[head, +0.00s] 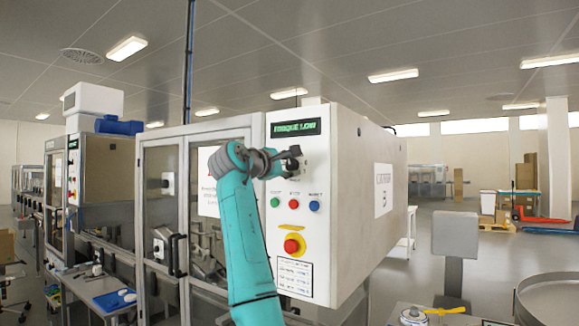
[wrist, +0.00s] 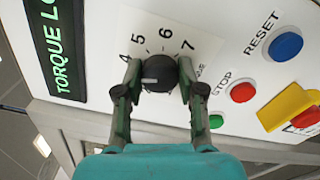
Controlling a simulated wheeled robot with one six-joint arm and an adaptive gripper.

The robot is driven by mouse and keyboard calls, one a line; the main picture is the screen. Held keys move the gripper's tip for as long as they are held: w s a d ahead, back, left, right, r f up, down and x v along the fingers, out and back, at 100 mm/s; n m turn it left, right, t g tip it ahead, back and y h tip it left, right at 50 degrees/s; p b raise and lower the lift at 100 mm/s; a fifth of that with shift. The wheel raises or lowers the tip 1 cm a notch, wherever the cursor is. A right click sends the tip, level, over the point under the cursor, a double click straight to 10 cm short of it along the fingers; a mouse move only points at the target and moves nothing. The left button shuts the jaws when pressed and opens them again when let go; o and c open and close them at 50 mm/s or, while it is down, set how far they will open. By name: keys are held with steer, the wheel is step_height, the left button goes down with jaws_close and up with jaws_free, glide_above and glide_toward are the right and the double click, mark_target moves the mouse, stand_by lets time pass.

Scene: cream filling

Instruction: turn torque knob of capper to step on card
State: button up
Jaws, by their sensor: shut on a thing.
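The black torque knob (wrist: 159,73) sits on the white front panel of the capper (head: 345,190), with the printed numbers 4, 5, 6 and 7 showing around it in the wrist view. A pale pointer mark on the knob points roughly to the picture's left, toward the side of the 4; the exact step is hard to tell. My gripper (wrist: 157,82) is shut on the knob, one finger on each side. In the head view my gripper (head: 285,160) hides the knob. The green display (head: 295,128) reads TORQUE LOW. A white card (head: 295,277) with small unreadable lines is low on the panel.
Below the knob are green (head: 275,202), red (head: 294,204) and blue (head: 314,206) buttons. A red emergency stop (head: 294,245) on yellow sits lower. Glazed doors with a dark handle (head: 176,255) stand left. A grey post-mounted box (head: 455,235) stands right.

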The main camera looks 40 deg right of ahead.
steer(key=m, duration=0.5)
steer(key=shift+m, duration=0.3)
steer(key=m, duration=0.5)
steer(key=shift+f, duration=0.15)
steer(key=shift+m, duration=0.3)
steer(key=o, duration=1.1)
steer(key=shift+o, duration=0.2)
steer(key=v, duration=1.2)
